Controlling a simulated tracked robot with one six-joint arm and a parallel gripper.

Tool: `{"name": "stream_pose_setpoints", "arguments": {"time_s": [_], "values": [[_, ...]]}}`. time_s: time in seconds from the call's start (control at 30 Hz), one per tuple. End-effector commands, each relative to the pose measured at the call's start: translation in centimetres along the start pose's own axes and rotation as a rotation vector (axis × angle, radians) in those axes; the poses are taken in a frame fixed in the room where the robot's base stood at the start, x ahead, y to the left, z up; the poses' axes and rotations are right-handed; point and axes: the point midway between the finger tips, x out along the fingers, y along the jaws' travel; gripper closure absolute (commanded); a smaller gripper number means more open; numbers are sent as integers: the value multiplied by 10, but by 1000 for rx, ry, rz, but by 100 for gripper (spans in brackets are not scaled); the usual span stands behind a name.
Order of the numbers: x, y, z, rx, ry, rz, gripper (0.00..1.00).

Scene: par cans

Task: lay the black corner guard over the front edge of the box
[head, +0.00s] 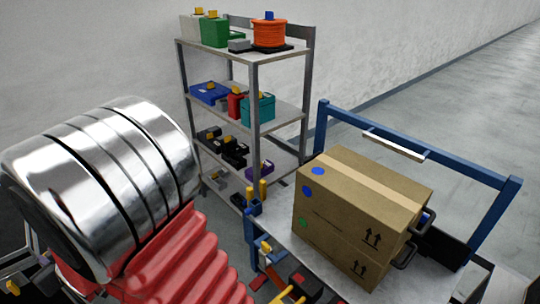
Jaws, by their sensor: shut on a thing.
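Two black loop handles show at the box's right side. My arm, with chrome rings and a red ribbed sleeve, fills the lower left. My gripper is not clearly seen in this view, nor is anything it holds.
A grey shelf rack (250,100) behind holds several coloured items with yellow or blue knobs and an orange spool (269,34). The cart's blue upright frame (425,150) rises behind the box. Red and black items (305,285) lie low at the cart's near side. Open floor lies right.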

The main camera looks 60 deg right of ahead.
Motion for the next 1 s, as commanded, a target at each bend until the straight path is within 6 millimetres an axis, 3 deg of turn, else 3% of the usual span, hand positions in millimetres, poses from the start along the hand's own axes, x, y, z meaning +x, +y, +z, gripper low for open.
{"name": "stream_pose_setpoints", "arguments": {"time_s": [0.17, 0.37, 0.67, 1.0], "values": [[0, 2, -2, 3, 1, 6, 100], [2, 44, -12, 39, 3, 93, 100], [-11, 163, -28, 143, 3, 344, 100], [-56, 298, -29, 267, 3, 642, 100]]}}
